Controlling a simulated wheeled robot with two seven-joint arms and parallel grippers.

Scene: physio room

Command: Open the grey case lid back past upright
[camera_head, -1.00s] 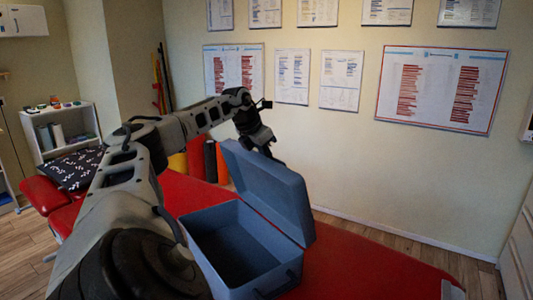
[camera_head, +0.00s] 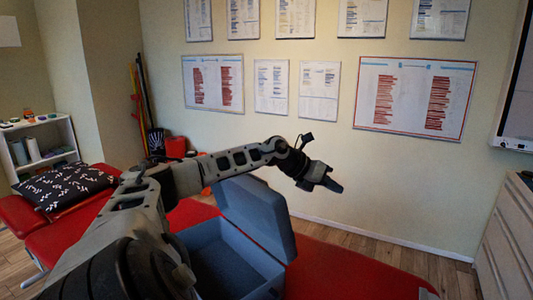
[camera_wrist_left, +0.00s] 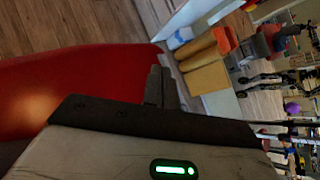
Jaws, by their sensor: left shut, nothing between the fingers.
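The grey-blue case (camera_head: 230,262) stands on the red treatment table with its inside open to view. Its lid (camera_head: 256,216) is raised and leans back past upright, away from the box. My left arm reaches over the case from the left and hides part of the lid's upper left edge. My left gripper (camera_head: 334,186) is shut and empty, in the air beyond and to the right of the lid, apart from it. In the left wrist view the shut fingers (camera_wrist_left: 161,88) show above the red table edge; the case does not show there. My right gripper is not in view.
The red treatment table (camera_head: 345,278) has bare room right of the case. A black patterned pillow (camera_head: 65,187) lies at its left end. A white shelf (camera_head: 40,148) stands far left, and pale drawers (camera_head: 508,235) stand at the right. Rolled mats (camera_wrist_left: 205,68) stand beyond the table.

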